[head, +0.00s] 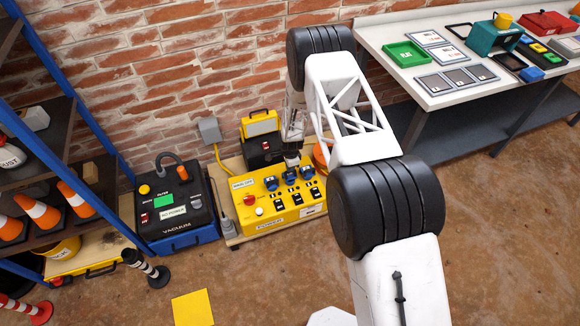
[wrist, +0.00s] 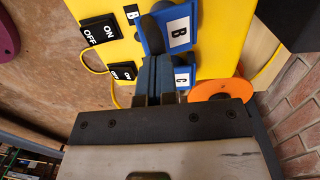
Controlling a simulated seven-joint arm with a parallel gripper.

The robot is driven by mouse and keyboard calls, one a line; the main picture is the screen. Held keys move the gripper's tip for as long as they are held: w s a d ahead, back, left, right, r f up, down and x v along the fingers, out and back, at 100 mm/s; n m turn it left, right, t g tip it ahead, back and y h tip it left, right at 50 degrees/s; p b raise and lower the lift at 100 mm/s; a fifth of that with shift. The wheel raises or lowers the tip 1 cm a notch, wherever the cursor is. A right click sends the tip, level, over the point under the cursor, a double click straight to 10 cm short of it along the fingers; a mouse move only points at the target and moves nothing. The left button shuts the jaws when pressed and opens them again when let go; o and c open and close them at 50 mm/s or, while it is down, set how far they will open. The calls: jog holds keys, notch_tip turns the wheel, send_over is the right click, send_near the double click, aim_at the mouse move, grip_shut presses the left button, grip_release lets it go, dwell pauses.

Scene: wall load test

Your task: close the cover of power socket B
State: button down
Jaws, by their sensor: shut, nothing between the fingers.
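The yellow power box (head: 290,217) stands on a low board by the brick wall, with several blue-framed sockets along its top. Power socket B (head: 290,173) is the middle one, just below my gripper (head: 292,157). In the wrist view, the blue cover with the white B label (wrist: 178,33) lies just beyond my fingertips (wrist: 156,60), beside a dark rounded part. My fingers are shut and empty, close to its lower edge; I cannot tell if they touch. How far the cover is open is unclear. The C label (wrist: 182,76) is partly hidden by my gripper.
Black ON/OFF switches (wrist: 101,30) sit beside the sockets. An orange disc (wrist: 222,90) lies near the brick wall. The vacuum unit (head: 175,205) stands left of the box, and a workbench (head: 400,60) stands to the right. The front floor is mostly clear.

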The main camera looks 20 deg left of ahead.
aim_at(292, 178)
jog(key=shift+s+d+f+t+y, duration=0.1)
jog(key=shift+s+d+t+y, duration=0.1)
jog(key=shift+d+t+y, duration=0.1)
jog(key=shift+s+d+f, duration=0.75)
jog(key=shift+f, duration=0.05)
jog(key=shift+w+a, duration=0.1)
jog(key=shift+w+a+r, duration=0.25)
jog(key=shift+w+a, duration=0.15)
jog(key=shift+a, duration=0.05)
jog(key=shift+r, duration=0.2)
notch_tip(292, 178, up, 13)
jog(key=s+d, duration=0.1)
jog(key=d, duration=0.1)
jog(key=shift+s+r, duration=0.15)
jog(key=shift+s, duration=0.15)
dwell(0.7)
